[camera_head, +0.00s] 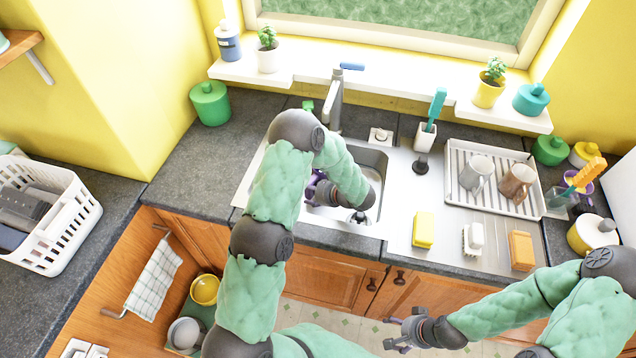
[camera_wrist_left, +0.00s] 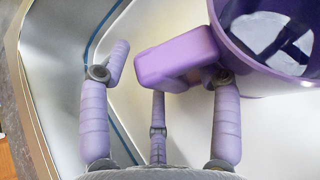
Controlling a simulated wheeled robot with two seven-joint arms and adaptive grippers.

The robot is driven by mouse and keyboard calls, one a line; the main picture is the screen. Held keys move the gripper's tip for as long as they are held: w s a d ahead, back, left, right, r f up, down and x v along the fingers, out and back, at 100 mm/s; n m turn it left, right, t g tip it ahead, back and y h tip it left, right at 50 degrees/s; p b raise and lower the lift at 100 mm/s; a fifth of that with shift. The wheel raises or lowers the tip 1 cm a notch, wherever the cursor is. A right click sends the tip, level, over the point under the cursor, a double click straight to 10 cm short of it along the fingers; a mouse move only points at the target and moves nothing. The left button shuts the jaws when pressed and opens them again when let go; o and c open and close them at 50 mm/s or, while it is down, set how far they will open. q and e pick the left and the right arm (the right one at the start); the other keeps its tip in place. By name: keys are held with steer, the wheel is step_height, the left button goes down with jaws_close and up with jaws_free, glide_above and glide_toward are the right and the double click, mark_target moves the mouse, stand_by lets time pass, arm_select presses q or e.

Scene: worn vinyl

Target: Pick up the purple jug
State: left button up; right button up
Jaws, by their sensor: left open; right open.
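The purple jug (camera_wrist_left: 270,50) stands in the sink at the upper right of the left wrist view, its open top showing. Its thick handle (camera_wrist_left: 178,58) points left, toward the space between my left fingers. My left gripper (camera_wrist_left: 160,95) is open, one finger left of the handle and another at its right end, near the jug body. Whether any finger touches the jug is unclear. In the head view my left gripper (camera_head: 318,190) is down in the sink, and my arm hides most of the jug. My right gripper (camera_head: 402,332) is open and empty, in front of the counter.
The sink (camera_head: 374,158) has a tall faucet (camera_head: 335,105) behind it. Right of it are a yellow sponge (camera_head: 423,230), a brush (camera_head: 473,238) and a drying rack (camera_head: 462,200) with two mugs. A white basket (camera_head: 75,232) stands at left.

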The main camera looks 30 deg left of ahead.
arm_select(q)
steer(key=shift+a+f, duration=0.15)
steer(key=shift+a, duration=0.1)
jaws_close()
steer(key=shift+w, duration=0.1)
steer(key=shift+r, duration=0.2)
